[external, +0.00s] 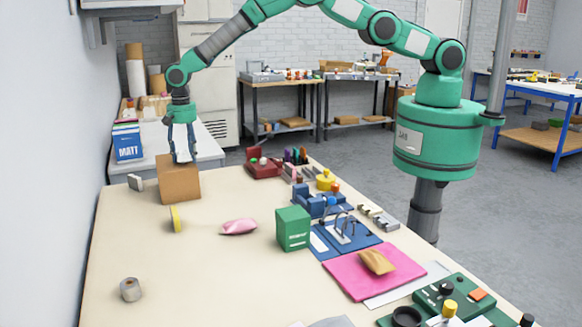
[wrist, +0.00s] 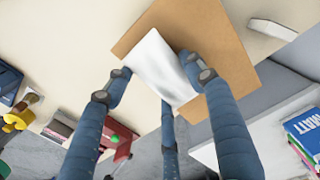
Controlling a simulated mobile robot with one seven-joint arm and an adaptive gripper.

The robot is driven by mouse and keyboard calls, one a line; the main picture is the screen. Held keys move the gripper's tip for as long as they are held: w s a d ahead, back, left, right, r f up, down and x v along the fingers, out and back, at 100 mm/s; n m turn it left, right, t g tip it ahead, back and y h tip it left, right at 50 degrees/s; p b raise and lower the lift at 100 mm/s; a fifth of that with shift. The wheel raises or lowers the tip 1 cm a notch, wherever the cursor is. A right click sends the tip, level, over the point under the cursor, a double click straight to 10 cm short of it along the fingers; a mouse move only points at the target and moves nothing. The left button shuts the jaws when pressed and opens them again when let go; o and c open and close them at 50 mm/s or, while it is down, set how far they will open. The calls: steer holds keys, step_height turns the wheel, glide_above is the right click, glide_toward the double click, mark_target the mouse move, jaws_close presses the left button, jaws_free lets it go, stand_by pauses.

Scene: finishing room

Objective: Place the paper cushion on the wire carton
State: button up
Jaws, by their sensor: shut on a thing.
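The brown carton (external: 179,184) stands at the far left of the work table, and its top also shows in the wrist view (wrist: 222,55). My gripper (external: 182,158) points down at the carton's top. In the wrist view its blue fingers (wrist: 157,68) are closed on a white, creased paper cushion (wrist: 160,72). The cushion lies over part of the carton's top in that view. I cannot tell whether it touches the carton. In the external view the cushion is mostly hidden by the fingers.
A small white block (external: 136,182) is left of the carton. A yellow-edged piece (external: 175,218), a pink pouch (external: 239,227) and a green box (external: 292,228) are nearer. A grey roll (external: 130,289) sits front left. A blue MATT box (external: 127,142) stands behind. The table's left front is mostly clear.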

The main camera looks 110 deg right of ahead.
mark_target(186, 153)
steer(key=shift+f, duration=0.1)
steer(key=o, duration=0.8)
step_height(186, 153, up, 12)
steer(key=shift+r+b, duration=0.1)
steer(key=shift+b, duration=0.65)
steer(key=shift+r, duration=0.1)
